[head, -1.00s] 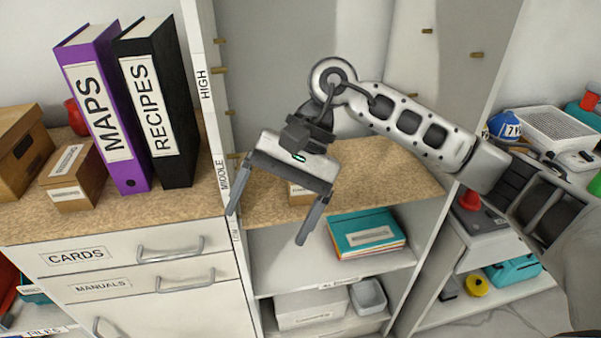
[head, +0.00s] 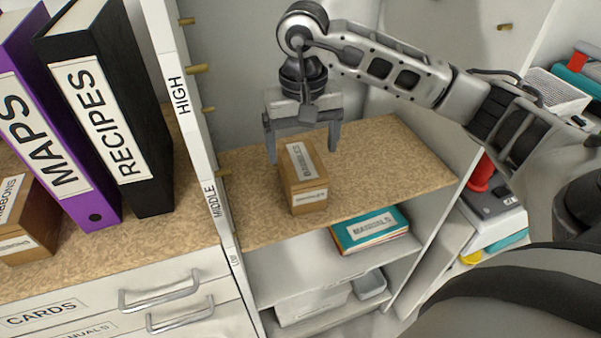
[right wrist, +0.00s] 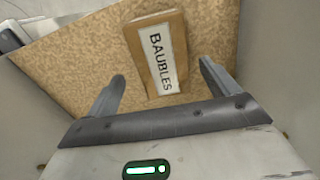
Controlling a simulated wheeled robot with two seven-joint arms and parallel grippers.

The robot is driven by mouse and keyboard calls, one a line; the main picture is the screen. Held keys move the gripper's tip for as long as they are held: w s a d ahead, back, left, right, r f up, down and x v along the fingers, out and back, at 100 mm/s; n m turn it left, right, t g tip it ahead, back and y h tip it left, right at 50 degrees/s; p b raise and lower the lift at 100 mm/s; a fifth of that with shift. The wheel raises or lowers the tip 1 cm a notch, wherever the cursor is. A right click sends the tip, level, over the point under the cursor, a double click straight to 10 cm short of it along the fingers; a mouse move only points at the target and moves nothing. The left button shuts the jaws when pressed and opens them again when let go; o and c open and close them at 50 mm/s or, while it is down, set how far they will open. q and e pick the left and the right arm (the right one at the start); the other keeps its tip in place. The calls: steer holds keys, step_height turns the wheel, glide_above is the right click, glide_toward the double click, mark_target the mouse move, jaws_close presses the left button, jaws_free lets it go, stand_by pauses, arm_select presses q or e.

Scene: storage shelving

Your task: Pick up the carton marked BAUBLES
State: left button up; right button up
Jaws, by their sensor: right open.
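The BAUBLES carton (head: 305,184) is a small brown box with white labels. It stands upright on the cork-topped middle shelf. In the right wrist view the carton (right wrist: 141,44) shows its BAUBLES label, lying ahead of the fingertips and roughly between their lines. My right gripper (head: 302,157) is open and empty, with its fingers pointing down around the carton's back end in the head view. The gripper also shows in the right wrist view (right wrist: 162,76), one finger to each side. I cannot tell whether a finger touches the carton. My left gripper is not in view.
A white post (head: 190,120) marked HIGH and MIDDLE edges the bay at left. Purple MAPS (head: 50,130) and black RECIPES (head: 112,120) binders stand left of it. Teal folders (head: 370,229) lie on the shelf below. The cork (head: 385,165) right of the carton is clear.

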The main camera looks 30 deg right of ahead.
mark_target(301, 175)
steer(key=f, duration=0.3)
steer(key=f+p, duration=0.1)
steer(key=f, duration=0.3)
steer(key=shift+s+a+f, duration=0.1)
steer(key=shift+a+f, duration=0.1)
steer(key=shift+f, duration=0.1)
steer(key=shift+r, duration=0.1)
steer(key=c, duration=1.3)
